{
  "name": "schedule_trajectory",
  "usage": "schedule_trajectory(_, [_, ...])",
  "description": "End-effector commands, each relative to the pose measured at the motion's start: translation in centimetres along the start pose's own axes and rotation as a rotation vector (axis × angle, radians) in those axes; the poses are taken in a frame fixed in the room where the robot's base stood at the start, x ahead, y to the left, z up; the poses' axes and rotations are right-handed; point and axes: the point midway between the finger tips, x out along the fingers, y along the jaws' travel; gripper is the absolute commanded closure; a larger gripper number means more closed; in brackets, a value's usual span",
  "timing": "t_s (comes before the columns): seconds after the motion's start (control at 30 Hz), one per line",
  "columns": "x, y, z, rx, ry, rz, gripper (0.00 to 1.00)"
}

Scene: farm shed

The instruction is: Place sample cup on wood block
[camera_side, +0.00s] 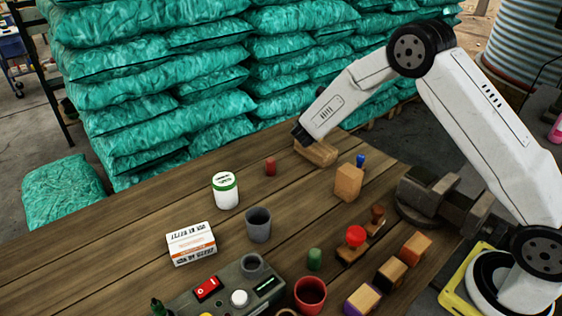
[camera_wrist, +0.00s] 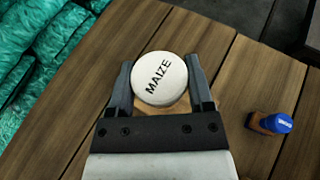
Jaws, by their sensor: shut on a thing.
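A round white sample cup top marked MAIZE (camera_wrist: 160,78) lies between the two fingers of my gripper (camera_wrist: 158,68) in the wrist view. The gripper is shut on it. Pale wood of a block (camera_wrist: 122,112) shows just below the cup top. In the side view my gripper (camera_side: 301,134) is low at the far edge of the table, over the low wood block (camera_side: 316,154). There the cup is hidden by my gripper and arm. I cannot tell whether the cup touches the block.
A wooden block (camera_side: 348,182) stands nearer the camera, with a blue-topped piece (camera_side: 360,160) behind it. A white jar with a green band (camera_side: 226,191), a grey cup (camera_side: 258,225), a carton (camera_side: 191,243) and a red peg (camera_side: 270,167) stand left. The front is crowded.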

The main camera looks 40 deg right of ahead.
Motion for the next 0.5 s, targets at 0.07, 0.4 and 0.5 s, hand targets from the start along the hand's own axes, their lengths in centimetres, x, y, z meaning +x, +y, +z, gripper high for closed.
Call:
schedule_trajectory(0.07, [0.32, 0.02, -0.79, 0.000, 0.000, 0.000, 0.94])
schedule_trajectory(0.4, [0.56, 0.05, -1.38, 0.001, -0.002, 0.001, 0.94])
schedule_trajectory(0.5, [0.58, 0.05, -1.45, 0.001, -0.001, 0.001, 0.94])
